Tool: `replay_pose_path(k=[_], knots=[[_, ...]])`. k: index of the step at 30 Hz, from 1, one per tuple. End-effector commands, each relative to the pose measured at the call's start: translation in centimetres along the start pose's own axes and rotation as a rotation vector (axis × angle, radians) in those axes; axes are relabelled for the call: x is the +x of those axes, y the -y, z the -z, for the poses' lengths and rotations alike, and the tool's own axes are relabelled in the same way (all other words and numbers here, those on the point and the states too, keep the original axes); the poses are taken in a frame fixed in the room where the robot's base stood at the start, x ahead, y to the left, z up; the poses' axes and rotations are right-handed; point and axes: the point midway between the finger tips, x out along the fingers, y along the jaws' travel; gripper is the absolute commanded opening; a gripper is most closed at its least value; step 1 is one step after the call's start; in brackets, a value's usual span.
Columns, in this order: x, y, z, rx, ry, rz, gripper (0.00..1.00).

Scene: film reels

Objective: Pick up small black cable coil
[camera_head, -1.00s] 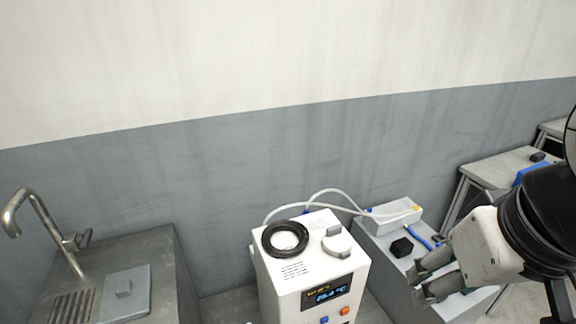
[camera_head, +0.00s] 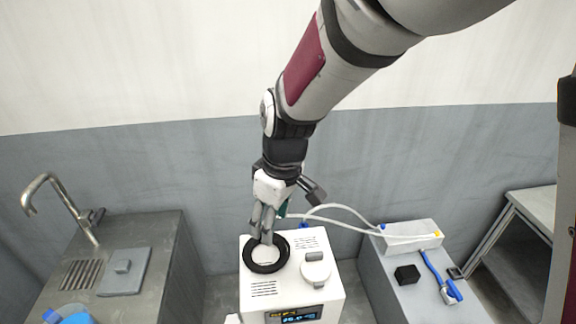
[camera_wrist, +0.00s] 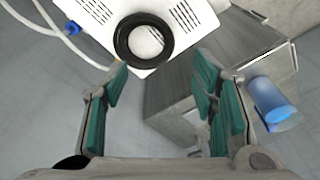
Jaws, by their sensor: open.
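The small black cable coil (camera_head: 266,268) is a dark ring lying flat on top of a white machine (camera_head: 325,287) with a lit display. In the wrist view the coil (camera_wrist: 143,64) is at the top, left of centre, beyond the fingertips. My gripper (camera_head: 262,236) points down from above, and its fingers overlap the far left part of the ring in the head view. In the wrist view the two green-padded fingers (camera_wrist: 162,80) are wide apart with nothing between them. Whether a fingertip touches the coil cannot be told.
A round knob (camera_head: 316,270) stands on the machine's top, right of the coil. A sink counter with a faucet (camera_head: 62,208) is to the left. To the right, a bench holds a white box (camera_head: 410,237), a black block (camera_head: 407,274) and blue tools. White hoses (camera_head: 340,213) run behind the machine.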

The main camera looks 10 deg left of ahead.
Motion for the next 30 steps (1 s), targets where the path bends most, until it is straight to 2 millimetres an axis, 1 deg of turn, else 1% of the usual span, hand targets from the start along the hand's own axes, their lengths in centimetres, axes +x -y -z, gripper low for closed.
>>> replay_pose_path(k=[1,6,8,11,18,21,26,30], knots=[[0.8,0.9,0.7,-0.036,0.013,0.003,0.53],[2.6,1.8,1.9,-0.101,0.026,0.004,0.53],[3.3,1.9,2.0,-0.106,0.029,0.005,0.53],[4.9,1.9,1.9,-0.108,0.031,0.005,0.53],[9.3,1.9,1.8,-0.105,0.031,0.005,0.53],[10.5,1.9,1.8,-0.105,0.029,0.005,0.53],[11.3,1.9,1.8,-0.105,0.027,0.003,0.53],[12.6,1.8,1.8,-0.105,0.029,0.004,0.53]])
